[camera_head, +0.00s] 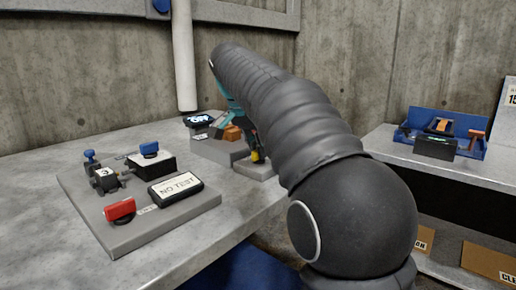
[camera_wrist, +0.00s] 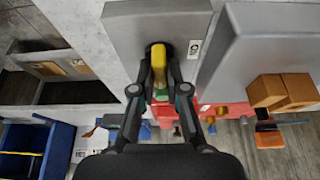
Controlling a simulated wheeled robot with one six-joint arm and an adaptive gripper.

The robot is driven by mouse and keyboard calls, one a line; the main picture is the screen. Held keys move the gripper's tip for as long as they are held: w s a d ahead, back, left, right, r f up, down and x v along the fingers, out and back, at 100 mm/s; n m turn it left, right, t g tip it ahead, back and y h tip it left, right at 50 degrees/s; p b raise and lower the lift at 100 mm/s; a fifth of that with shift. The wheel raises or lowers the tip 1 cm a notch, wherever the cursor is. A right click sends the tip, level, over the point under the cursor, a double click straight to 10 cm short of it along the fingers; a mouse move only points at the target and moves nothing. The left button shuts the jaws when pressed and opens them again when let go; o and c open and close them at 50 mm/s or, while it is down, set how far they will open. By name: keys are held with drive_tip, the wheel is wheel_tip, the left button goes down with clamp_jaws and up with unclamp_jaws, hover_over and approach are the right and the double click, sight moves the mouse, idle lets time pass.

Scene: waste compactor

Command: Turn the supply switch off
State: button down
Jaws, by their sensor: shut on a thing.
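A yellow switch handle (camera_wrist: 158,62) on a dark mount stands on a grey plate (camera_wrist: 125,30) in the wrist view. I take it for the supply switch, but its label is too small to read. My gripper (camera_wrist: 159,80) is shut on the handle, one finger on each side. In the head view the yellow handle (camera_head: 257,156) shows small beside my arm, which hides most of the gripper and the plate.
A grey box (camera_head: 215,148) with an orange-brown block (camera_head: 233,133) stands close by. To the left a grey board (camera_head: 130,230) carries a red lever (camera_head: 120,209), blue knobs and a "NO TEST" display (camera_head: 176,190). A blue tray (camera_head: 470,150) is on the right counter.

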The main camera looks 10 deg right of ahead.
drive_tip(key=c, duration=1.2)
unclamp_jaws()
drive_tip(key=shift+r, duration=0.1)
drive_tip(key=v, duration=1.1)
drive_tip(key=shift+s+r, duration=0.15)
drive_tip(key=shift+r, duration=0.25)
